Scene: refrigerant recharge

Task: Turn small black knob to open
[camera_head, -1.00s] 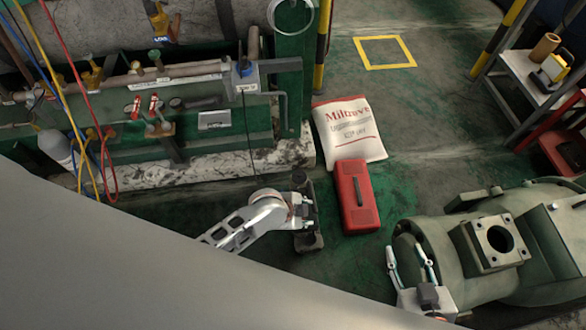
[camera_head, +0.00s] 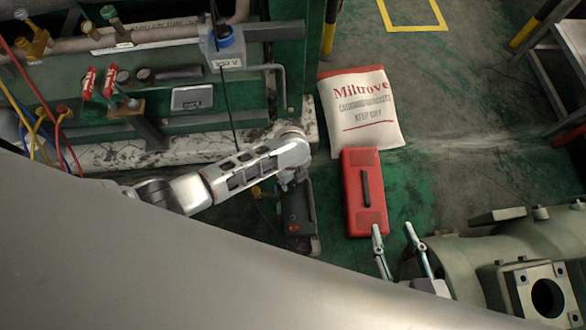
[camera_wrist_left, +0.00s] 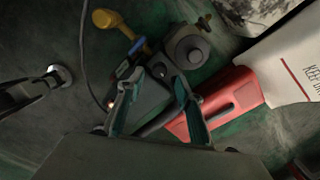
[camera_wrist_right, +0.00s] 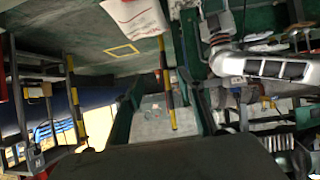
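Two small black knobs, one (camera_head: 123,77) and another (camera_head: 145,75), sit on the manifold at the left of the head view, right of two red-handled valves (camera_head: 99,83). I cannot tell which is the task's knob. My left arm reaches across below them; its gripper is hidden there beneath the wrist. In the left wrist view my left gripper (camera_wrist_left: 155,82) is open and empty above a dark grey device (camera_wrist_left: 155,98), also seen in the head view (camera_head: 298,215). My right gripper (camera_head: 393,227) is open and empty near the red case (camera_head: 364,185), far from the knobs.
A white bag (camera_head: 362,112) lies behind the red case. A grey box with a blue knob (camera_head: 222,36) sits at the pipe's right end. A green machine (camera_head: 470,262) stands at lower right. Yellow, red and blue hoses (camera_head: 40,130) run at far left. Floor right of the bag is clear.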

